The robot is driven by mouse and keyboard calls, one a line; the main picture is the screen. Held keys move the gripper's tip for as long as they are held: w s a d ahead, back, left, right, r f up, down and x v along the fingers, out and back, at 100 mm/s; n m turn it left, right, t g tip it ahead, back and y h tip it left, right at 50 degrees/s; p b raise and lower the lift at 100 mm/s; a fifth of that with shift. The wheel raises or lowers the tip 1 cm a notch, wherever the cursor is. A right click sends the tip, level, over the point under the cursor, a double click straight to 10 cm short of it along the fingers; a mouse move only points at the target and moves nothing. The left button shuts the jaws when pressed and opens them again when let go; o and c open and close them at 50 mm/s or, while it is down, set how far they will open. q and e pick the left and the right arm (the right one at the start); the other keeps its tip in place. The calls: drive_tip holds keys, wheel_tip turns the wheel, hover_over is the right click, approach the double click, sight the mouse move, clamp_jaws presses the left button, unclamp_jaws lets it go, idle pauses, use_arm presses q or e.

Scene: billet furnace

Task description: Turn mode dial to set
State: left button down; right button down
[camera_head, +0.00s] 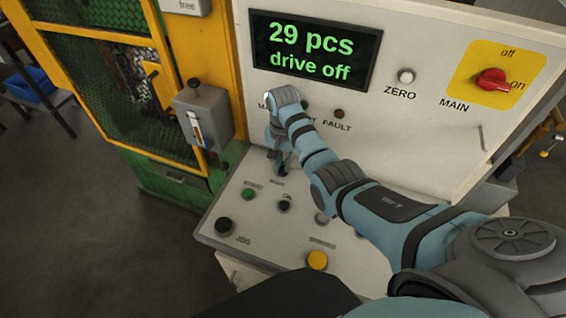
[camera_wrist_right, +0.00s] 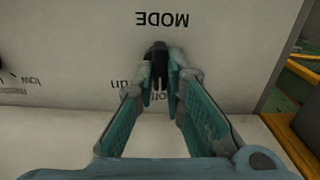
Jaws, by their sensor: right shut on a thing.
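The mode dial (camera_wrist_right: 158,58) is a small black knob on the pale panel, under an upside-down MODE label in the right wrist view. My right gripper (camera_wrist_right: 160,76) is shut on it, with one teal finger on each side. Lettering below the dial is partly hidden by the fingers, so I cannot tell which position the dial points to. In the head view my right gripper (camera_head: 281,160) reaches down to the sloped desk; the dial there is mostly hidden. My left gripper is out of view.
The display (camera_head: 316,52) reads "29 pcs" and "drive off". A red main switch (camera_head: 494,79) sits on a yellow plate at right. Green (camera_head: 248,194), black (camera_head: 223,224) and yellow (camera_head: 317,260) buttons are on the desk near my arm. A yellow-framed mesh guard (camera_head: 112,90) stands left.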

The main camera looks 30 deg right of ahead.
sight(282, 167)
drive_tip(key=n, duration=0.4)
drive_tip(key=shift+w+a+n, duration=0.1)
drive_tip(key=shift+n, duration=2.1)
drive_tip(key=c, duration=1.7)
unclamp_jaws()
drive_tip(key=shift+o, duration=0.2)
drive_tip(key=shift+r, duration=0.1)
wheel_tip(282, 167, up, 8)
drive_tip(key=shift+f, duration=0.25)
